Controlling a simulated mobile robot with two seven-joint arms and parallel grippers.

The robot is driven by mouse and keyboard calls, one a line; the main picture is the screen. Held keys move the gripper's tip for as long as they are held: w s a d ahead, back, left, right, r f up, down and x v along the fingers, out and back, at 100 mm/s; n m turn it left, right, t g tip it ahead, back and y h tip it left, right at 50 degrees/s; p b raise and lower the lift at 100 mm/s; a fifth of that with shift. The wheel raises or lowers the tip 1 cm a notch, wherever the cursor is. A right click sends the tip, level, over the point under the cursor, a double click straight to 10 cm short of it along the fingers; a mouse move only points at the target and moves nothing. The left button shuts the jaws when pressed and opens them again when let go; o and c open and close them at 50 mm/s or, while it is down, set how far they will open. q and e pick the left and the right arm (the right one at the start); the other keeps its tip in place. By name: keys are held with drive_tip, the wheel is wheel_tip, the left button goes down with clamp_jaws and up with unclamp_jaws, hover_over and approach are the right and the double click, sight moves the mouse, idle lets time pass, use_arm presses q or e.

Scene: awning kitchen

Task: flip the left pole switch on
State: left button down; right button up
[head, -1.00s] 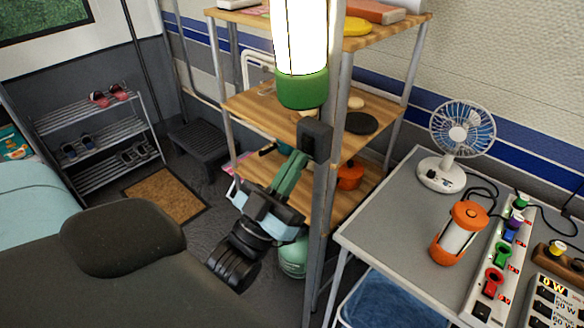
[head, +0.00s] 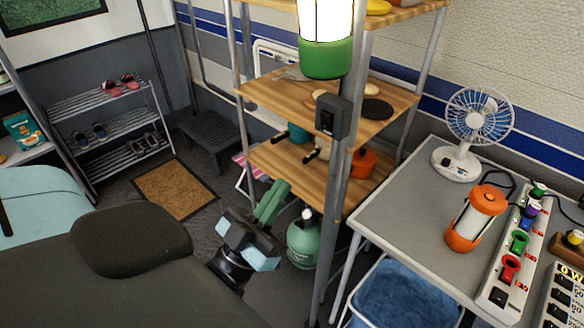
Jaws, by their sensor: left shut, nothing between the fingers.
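The pole switch is a small dark box (head: 333,117) with a black rocker on the grey pole at the shelf's front. Its exact rocker position is too small to tell. Just above it, a green-based lantern (head: 326,57) glows bright white. My left gripper (head: 282,188), with green fingers, is shut and empty. It is below and left of the switch, clear of it, in front of the lower shelf. My right gripper is not in view.
The wooden shelf unit (head: 385,92) holds an orange pot (head: 363,163). A green gas bottle (head: 303,243) stands beside my left gripper. At right, a grey table (head: 400,215) carries a fan (head: 478,125), an orange lantern (head: 476,218) and a power strip (head: 497,292).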

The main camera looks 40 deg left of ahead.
use_arm(q)
drive_tip(key=v, duration=0.3)
drive_tip(key=shift+w+f+b, duration=0.1)
drive_tip(key=shift+b, duration=0.25)
